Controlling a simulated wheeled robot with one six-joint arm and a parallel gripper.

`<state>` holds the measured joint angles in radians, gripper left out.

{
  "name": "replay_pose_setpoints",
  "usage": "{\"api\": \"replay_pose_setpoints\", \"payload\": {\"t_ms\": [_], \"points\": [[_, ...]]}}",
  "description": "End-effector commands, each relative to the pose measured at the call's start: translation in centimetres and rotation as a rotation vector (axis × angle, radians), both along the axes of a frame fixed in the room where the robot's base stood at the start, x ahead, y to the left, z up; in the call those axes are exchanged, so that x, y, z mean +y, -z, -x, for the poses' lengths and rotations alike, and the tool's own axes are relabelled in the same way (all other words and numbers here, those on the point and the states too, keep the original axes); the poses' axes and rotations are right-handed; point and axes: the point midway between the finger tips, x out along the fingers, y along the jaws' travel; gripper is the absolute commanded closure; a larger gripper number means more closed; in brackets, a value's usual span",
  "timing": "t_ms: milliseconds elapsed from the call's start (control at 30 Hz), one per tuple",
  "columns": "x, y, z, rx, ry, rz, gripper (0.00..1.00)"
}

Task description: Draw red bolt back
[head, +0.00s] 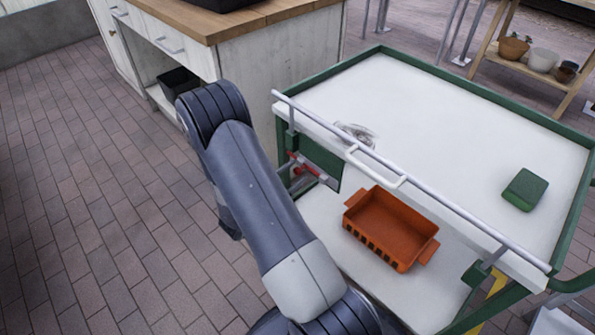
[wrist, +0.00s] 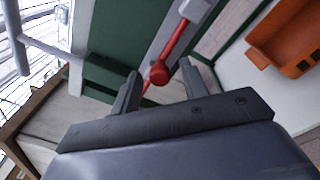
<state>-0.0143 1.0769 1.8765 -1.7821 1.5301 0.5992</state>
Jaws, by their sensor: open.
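In the head view the red bolt (head: 296,168) is a small red part on the cart's left side, below the rail.
The white-topped cart (head: 450,115) with a green frame carries a green block (head: 525,189). An orange basket (head: 391,227) sits on its lower shelf; it also shows in the wrist view (wrist: 288,38). A wooden-topped cabinet (head: 255,65) stands behind my arm. Brick floor is clear at left.

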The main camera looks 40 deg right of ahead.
Motion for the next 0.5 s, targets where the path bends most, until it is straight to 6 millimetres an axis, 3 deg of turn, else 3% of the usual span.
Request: {"api": "replay_pose_setpoints", "payload": {"t_ms": [200, 500], "points": [[-1.6, 0.0, -0.4, 0.000, 0.000, 0.001, 0.58], [-1.7, 0.0, -0.4, 0.000, -0.001, 0.001, 0.58]]}}
